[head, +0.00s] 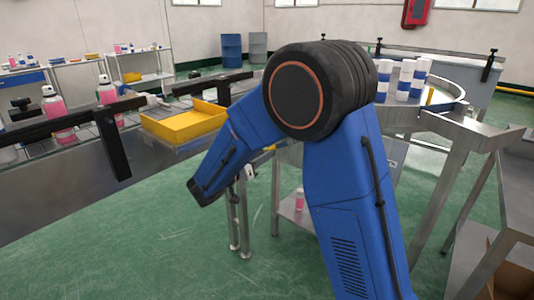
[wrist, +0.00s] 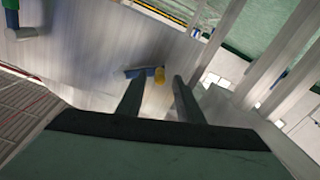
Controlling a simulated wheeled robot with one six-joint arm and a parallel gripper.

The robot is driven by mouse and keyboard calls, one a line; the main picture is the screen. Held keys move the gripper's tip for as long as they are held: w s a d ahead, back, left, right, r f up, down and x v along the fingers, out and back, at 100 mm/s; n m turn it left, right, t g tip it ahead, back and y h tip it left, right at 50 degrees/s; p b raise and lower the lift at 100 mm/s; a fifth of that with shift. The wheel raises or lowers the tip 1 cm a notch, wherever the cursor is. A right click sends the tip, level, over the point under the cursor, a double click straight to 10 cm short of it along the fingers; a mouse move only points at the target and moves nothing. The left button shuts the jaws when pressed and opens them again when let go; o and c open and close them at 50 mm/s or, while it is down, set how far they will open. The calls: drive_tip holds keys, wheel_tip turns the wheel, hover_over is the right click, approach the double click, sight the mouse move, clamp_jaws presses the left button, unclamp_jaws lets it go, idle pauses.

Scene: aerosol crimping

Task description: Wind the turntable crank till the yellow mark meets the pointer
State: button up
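The turntable (head: 456,104) is the round metal table at the right of the head view, with several white-and-blue cans (head: 404,80) standing on it. A small yellow strip (head: 431,97) shows at its right side, perhaps the yellow mark. I cannot make out the pointer.
A yellow tray (head: 186,124) sits at the end of the conveyor bench at the left, near pink bottles (head: 58,114). A grey side table (head: 515,190) stands at the right. Blue and grey drums (head: 232,50) stand at the back. Green floor lies open between benches.

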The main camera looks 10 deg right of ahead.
sight(282, 146)
drive_tip(key=shift+x, duration=1.35)
clamp_jaws()
